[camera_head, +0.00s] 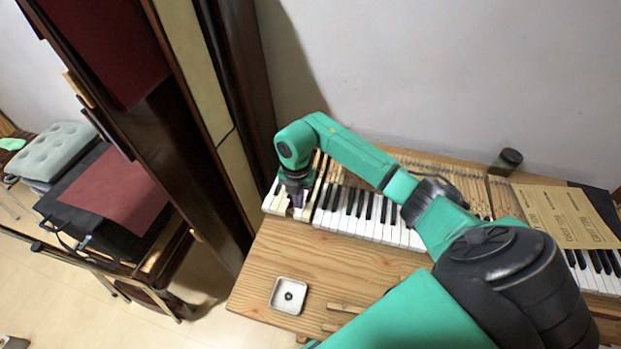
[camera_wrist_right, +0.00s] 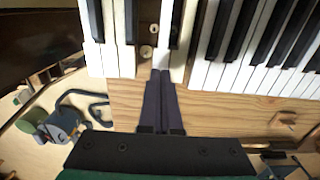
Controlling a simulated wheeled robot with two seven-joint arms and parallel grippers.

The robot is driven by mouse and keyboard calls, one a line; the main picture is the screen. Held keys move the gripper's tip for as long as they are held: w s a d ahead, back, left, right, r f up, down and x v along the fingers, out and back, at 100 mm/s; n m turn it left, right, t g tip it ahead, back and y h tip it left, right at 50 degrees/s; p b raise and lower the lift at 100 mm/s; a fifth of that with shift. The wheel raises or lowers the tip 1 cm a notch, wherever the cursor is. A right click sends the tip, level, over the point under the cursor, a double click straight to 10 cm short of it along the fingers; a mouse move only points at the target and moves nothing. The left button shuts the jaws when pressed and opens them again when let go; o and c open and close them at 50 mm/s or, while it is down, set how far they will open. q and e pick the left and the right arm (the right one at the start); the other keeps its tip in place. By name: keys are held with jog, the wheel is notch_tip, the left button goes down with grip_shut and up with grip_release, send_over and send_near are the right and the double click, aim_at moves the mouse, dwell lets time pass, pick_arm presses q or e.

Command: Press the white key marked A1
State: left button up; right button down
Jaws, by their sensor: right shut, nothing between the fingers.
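The piano keyboard (camera_head: 385,231) runs along the wooden bench, with black and white keys. No A1 marking is readable on any key. My right gripper (camera_head: 297,197) is over the left end of the keys, pointing down, shut and empty. In the right wrist view its dark fingertips (camera_wrist_right: 161,74) are together at the front of a gap in the keys, where round pins show on bare wood. A white key (camera_wrist_right: 179,63) is just right of the tips, and white keys (camera_wrist_right: 109,60) are left of the gap. I cannot tell whether the tips touch a key. My left gripper is not in view.
A small square white dish (camera_head: 288,295) sits on the wooden bench top (camera_head: 335,262). A black cylinder (camera_head: 511,157) and brown paper sheets (camera_head: 565,217) lie at the right. A tall dark wooden panel (camera_head: 205,150) stands left of the keys.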

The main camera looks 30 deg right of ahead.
jog(key=shift+f+b, duration=0.9)
jog(key=shift+f, duration=0.4)
notch_tip(320, 180, up, 9)
jog(key=p, duration=0.7)
jog(key=shift+r, duration=0.15)
